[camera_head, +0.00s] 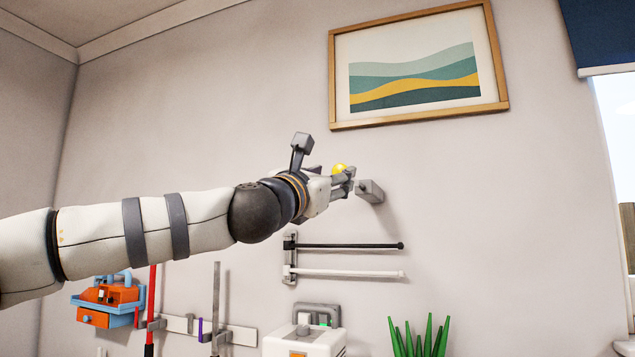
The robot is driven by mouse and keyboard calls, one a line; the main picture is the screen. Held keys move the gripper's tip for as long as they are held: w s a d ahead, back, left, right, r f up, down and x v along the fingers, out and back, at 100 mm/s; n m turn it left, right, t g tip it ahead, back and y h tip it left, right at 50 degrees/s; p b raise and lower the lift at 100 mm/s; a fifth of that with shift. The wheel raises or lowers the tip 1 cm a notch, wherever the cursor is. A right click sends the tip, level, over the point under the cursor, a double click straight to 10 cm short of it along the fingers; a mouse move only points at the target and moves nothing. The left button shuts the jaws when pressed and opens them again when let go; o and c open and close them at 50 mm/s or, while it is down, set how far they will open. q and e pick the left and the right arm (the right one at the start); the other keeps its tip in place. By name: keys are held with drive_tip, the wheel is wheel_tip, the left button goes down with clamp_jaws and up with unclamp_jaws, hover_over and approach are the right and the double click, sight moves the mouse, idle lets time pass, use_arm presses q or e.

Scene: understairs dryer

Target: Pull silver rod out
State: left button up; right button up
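My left arm reaches in from the left, and its gripper (347,183) is at the wall in the middle of the view. The fingers are small, seen from the side and partly overlapping, so I cannot tell whether they are open or shut. A grey block-shaped wall fitting (371,191) is just right of the fingertips, touching or very close. No silver rod can be clearly made out; it may be hidden by the gripper. Below, a black rod (350,246) and a white rod (350,273) extend right from a grey wall bracket (290,260). My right gripper is out of view.
A yellow round thing (339,169) shows beside the fingers. A framed picture (418,65) hangs above. Below are a white appliance (304,340), a green plant (420,338), a tool rack (185,324) and an orange-blue toolbox (108,300).

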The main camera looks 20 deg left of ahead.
use_arm(q)
drive_tip(key=v, duration=0.7)
